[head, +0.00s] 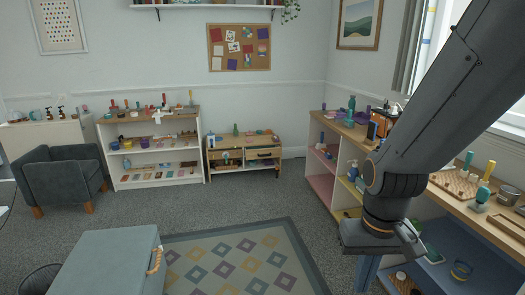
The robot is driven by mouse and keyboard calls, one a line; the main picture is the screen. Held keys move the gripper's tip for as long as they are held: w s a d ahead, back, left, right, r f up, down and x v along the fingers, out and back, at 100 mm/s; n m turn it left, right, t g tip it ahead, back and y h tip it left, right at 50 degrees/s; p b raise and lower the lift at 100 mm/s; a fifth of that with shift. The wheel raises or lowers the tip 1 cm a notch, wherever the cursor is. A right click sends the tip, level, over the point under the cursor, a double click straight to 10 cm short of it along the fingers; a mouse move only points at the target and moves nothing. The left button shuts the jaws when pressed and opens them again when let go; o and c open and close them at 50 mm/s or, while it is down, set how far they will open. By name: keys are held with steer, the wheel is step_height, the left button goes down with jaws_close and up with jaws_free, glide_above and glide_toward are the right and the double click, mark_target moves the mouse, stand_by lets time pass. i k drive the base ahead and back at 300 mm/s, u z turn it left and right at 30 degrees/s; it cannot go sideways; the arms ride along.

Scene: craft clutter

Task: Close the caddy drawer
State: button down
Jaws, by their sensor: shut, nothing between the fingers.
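No caddy drawer can be made out for certain. A low wooden unit (243,153) with drawer fronts stands against the back wall, and its left front may stand slightly out; it is too small to tell. An orange-and-dark box (384,120) sits on the right-hand bench, partly behind my arm; I cannot tell whether it has a drawer. My gripper (411,233) is at the lower end of my arm, in front of the right-hand shelves and far from the wooden unit. It is shut and empty, its fingers small and hard to see.
The right-hand bench (336,124) has open cubbies and cluttered tops. A white shelf (120,181) with craft items and a dark armchair (62,178) are at left. A grey-blue chest (108,262) stands in front. The patterned rug (238,262) and carpet are clear.

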mark_target(277, 152)
steer(key=u, duration=0.5)
steer(key=i, duration=1.7)
steer(key=u, duration=0.2)
steer(key=i, duration=1.8)
steer(key=z, duration=0.6)
steer(key=i, duration=0.8)
steer(key=z, duration=0.25)
